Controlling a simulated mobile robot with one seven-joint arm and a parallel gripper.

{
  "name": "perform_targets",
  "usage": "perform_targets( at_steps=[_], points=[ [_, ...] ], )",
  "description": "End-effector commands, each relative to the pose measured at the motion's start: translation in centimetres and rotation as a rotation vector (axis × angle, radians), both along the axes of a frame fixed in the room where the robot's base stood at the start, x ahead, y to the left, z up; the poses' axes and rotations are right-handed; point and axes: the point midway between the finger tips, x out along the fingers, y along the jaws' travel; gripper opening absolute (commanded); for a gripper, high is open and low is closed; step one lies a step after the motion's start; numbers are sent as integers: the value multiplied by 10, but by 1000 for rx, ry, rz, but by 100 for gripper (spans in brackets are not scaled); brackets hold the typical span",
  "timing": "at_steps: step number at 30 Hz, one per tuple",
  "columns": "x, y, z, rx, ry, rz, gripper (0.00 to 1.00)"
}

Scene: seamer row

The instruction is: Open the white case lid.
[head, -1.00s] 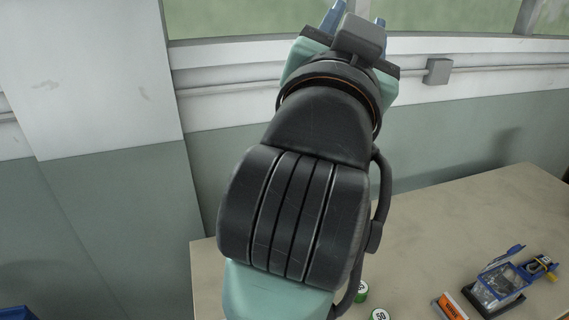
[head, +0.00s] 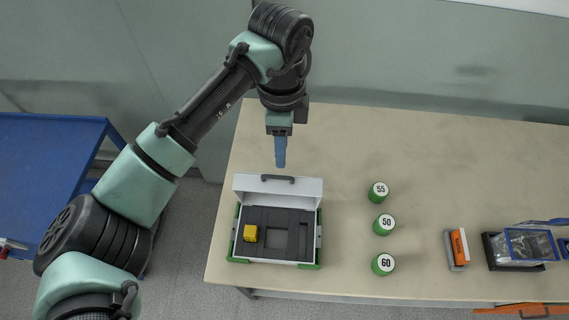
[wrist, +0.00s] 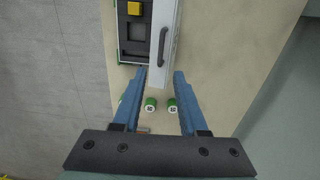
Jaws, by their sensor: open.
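The white case (head: 234,222) stands on the table at left of centre in the head view. Its white lid (head: 250,185) is raised along the far side, with a dark handle (head: 293,179) on it. The dark insert (head: 265,218) inside is exposed, with a yellow block (head: 250,233) in it. My gripper (head: 280,166) points down just beyond the lid, apart from it as far as I can tell. In the wrist view my gripper (wrist: 160,73) is open and empty, with the lid (wrist: 168,15) and its handle (wrist: 162,48) ahead of the fingers.
Three green round weights or tins, marked 55 (head: 381,189), 50 (head: 386,221) and 60 (head: 386,262), stand right of the case. The table's far middle is clear.

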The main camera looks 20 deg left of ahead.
Motion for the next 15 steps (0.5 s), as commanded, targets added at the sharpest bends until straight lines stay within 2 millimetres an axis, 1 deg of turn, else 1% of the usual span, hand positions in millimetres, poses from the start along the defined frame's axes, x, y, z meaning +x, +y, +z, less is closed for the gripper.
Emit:
perform_targets(
  at_steps=[3, 9, 12, 15],
  points=[
    [-2, -1, -24, -2, 4, 1, 42],
    [-3, -2, -60, -1, 1, 1, 42],
    [-3, -2, -72, -1, -1, 1, 42],
    [-3, -2, -80, -1, -1, 1, 42]
  ],
)
